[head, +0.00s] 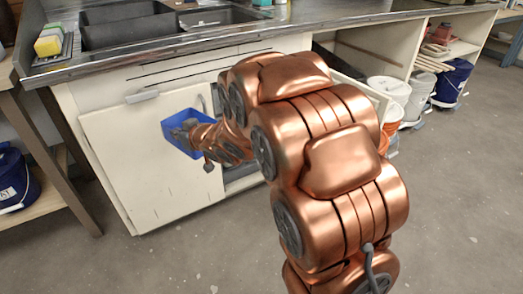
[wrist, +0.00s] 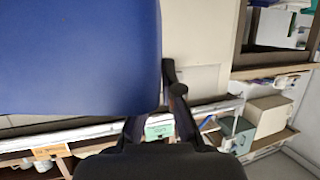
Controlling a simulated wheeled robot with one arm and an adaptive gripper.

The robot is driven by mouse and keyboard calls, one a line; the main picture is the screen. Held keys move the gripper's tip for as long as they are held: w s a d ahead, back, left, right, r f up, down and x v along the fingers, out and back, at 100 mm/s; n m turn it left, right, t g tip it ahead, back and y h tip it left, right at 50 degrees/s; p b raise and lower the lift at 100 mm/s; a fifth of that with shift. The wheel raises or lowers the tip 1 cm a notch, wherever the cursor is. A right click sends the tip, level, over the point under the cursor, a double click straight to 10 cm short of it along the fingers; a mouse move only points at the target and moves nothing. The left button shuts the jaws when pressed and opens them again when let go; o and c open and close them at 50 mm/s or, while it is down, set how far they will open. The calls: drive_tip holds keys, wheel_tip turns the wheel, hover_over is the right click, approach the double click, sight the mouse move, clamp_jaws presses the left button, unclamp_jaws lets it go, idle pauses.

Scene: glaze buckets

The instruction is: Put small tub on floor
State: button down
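The small blue tub (head: 170,131) is in the air in front of the white cabinet door, below the counter's front edge. My gripper (head: 187,130) is at the tub and appears shut on its wall. In the wrist view the tub (wrist: 75,55) fills the upper left, close to the camera. One dark finger of my gripper (wrist: 166,85) shows along the tub's right edge; the other finger is mostly hidden by the tub. The tub's inside is largely hidden by my gripper in the head view. The grey floor (head: 180,262) lies below the tub.
The white cabinet door (head: 140,185) is right behind the tub. The counter edge (head: 150,62) runs above, with a dark sink. White, orange and blue buckets (head: 453,82) stand at the right under the counter. Another blue bucket (head: 14,182) sits on a low shelf at left. Open floor lies in front.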

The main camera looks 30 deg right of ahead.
drive_tip(key=shift+s+d+f+b, duration=0.25)
drive_tip(key=shift+f+b, duration=0.4)
drive_tip(key=shift+b, duration=0.35)
drive_tip(key=shift+s+d+f+b, duration=0.1)
drive_tip(key=shift+d+f+b, duration=0.2)
drive_tip(key=shift+f+b, duration=0.55)
drive_tip(key=shift+s+d+f+b, duration=0.25)
drive_tip(key=shift+f+b, duration=0.25)
drive_tip(key=shift+b, duration=0.65)
drive_tip(key=shift+w+r, duration=0.1)
drive_tip(key=shift+r, duration=0.1)
drive_tip(key=shift+f, duration=0.1)
drive_tip(key=w+d+f+m+h, duration=0.1)
drive_tip(key=d+f+h, duration=0.1)
drive_tip(key=d+f, duration=1.7)
drive_tip(key=w+d+f+m+h, duration=0.1)
drive_tip(key=d+f+m+h, duration=0.1)
drive_tip(key=d+f, duration=1.8)
drive_tip(key=d, duration=0.7)
drive_tip(key=shift+w+m+t, duration=0.15)
drive_tip(key=shift+m+t, duration=0.15)
